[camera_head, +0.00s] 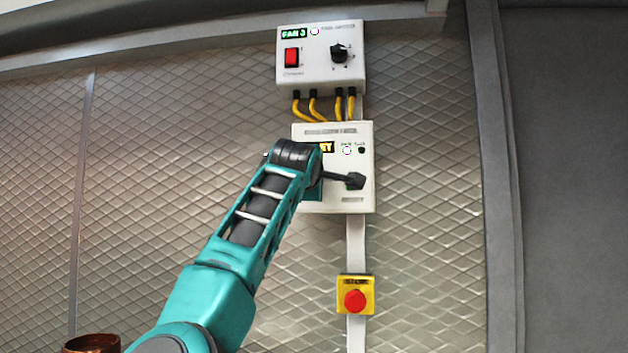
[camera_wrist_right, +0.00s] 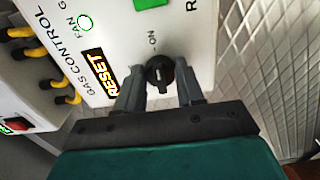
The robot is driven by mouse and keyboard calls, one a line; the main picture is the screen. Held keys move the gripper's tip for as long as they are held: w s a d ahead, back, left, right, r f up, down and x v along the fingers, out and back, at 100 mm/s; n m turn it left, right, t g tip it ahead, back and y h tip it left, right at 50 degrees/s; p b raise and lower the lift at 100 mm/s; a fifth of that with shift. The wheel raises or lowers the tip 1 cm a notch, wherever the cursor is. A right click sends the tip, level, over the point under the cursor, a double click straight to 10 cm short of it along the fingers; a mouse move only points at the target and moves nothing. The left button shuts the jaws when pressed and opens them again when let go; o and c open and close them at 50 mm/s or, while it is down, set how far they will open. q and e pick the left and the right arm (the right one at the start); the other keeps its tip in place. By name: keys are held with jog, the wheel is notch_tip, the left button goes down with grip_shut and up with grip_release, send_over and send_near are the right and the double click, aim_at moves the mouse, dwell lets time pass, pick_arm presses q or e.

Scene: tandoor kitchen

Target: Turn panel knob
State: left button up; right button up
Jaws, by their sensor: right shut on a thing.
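The lower white control panel (camera_head: 362,198) is on the meshed wall, with a lit RESET display and a small light. It also shows turned sideways in the right wrist view (camera_wrist_right: 118,35), with the words GAS CONTROL. A round black knob (camera_wrist_right: 160,67) sits beside the RESET display, near the word ON. My right gripper (camera_head: 350,180) reaches the panel from the left. In the right wrist view its two dark fingers (camera_wrist_right: 160,84) are on either side of the knob and shut on it. My left gripper is out of view.
Above is another white box (camera_head: 308,72) with a red switch (camera_head: 291,57) and a black dial (camera_head: 339,53). Yellow cables (camera_head: 307,107) join the boxes. A red button on a yellow box (camera_head: 355,301) is below. A brown rim (camera_head: 92,341) shows at bottom left.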

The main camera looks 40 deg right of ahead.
jog(key=o, duration=1)
jog(key=b+v, duration=0.4)
jog(key=v, duration=0.9)
jog(key=shift+b, duration=0.35)
